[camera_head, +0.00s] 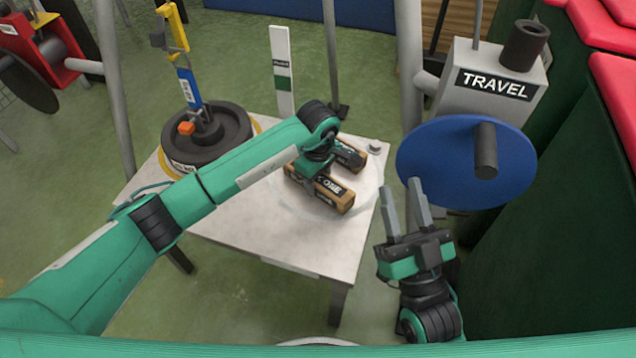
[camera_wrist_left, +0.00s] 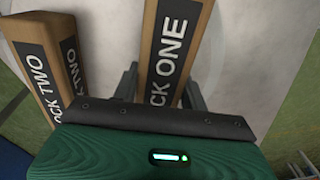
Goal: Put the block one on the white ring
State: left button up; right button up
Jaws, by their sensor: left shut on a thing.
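Block one (camera_wrist_left: 172,50), a wooden bar with a black label, lies between the fingers of my left gripper (camera_wrist_left: 160,90) in the left wrist view. In the head view it appears to be the front bar (camera_head: 328,188), under my left gripper (camera_head: 318,165), which is shut on it. Block two (camera_wrist_left: 45,60) lies beside it; in the head view it is the bar behind (camera_head: 352,157), partly hidden. The white ring (camera_head: 312,208) shows faintly on the pale tabletop around the bars. I cannot tell whether block one touches the table. My right gripper (camera_head: 401,188) is open and empty.
A dark round base (camera_head: 215,140) with a blue and yellow post stands at the table's (camera_head: 235,225) back left. A blue disc (camera_head: 450,165) and the TRAVEL box (camera_head: 492,85) are right of the table. The table's front left is clear.

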pick_arm(q)
jog(key=shift+f, duration=0.4)
pick_arm(e)
jog(key=shift+s+d+r, duration=0.15)
jog(key=shift+r, duration=0.3)
pick_arm(q)
jog(key=shift+f, duration=0.1)
jog(key=o, duration=1.2)
pick_arm(e)
jog(key=shift+s+d+r+t, duration=0.1)
jog(key=shift+d+r+t, duration=0.05)
jog(key=shift+r+t, duration=0.3)
jog(key=shift+f, duration=0.1)
